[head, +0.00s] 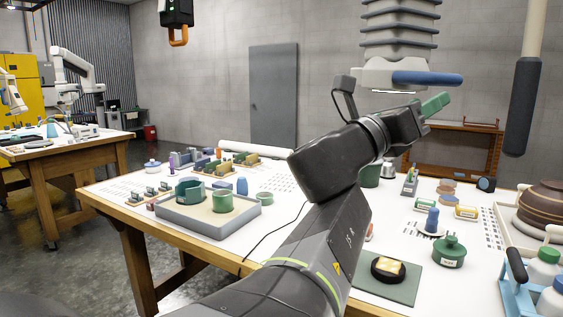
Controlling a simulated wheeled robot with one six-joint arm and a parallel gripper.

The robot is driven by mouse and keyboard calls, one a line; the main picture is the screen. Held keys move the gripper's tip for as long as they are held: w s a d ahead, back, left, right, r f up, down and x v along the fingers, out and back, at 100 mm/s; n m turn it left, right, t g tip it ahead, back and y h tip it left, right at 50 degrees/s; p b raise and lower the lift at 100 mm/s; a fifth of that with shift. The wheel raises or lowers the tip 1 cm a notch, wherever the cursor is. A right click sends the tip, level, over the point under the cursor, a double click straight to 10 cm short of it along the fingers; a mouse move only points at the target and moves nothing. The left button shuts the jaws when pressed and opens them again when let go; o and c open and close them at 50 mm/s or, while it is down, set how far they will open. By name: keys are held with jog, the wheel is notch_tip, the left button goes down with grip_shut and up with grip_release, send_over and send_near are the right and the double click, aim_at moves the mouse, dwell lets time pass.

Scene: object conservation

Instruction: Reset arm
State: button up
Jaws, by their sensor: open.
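My gripper (437,103) is at the end of my raised arm, above the back right part of the table (262,247). Its green fingers point up and to the right, away from the tabletop. It is open, and I see nothing held in it. My dark grey arm crosses the middle of the view and hides part of the table behind it.
A grey tray (192,228) with green vessels stands left of my arm. A green lidded pot (449,251), a green mat (398,290) and a brown striped pot (545,208) lie to the right. A ribbed duct (400,35) hangs above my gripper.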

aim_at(456, 84)
jog(key=shift+p+x, duration=0.3)
jog(key=shift+x, duration=2.85)
jog(key=shift+a+r, duration=0.1)
jog(key=shift+r, duration=0.05)
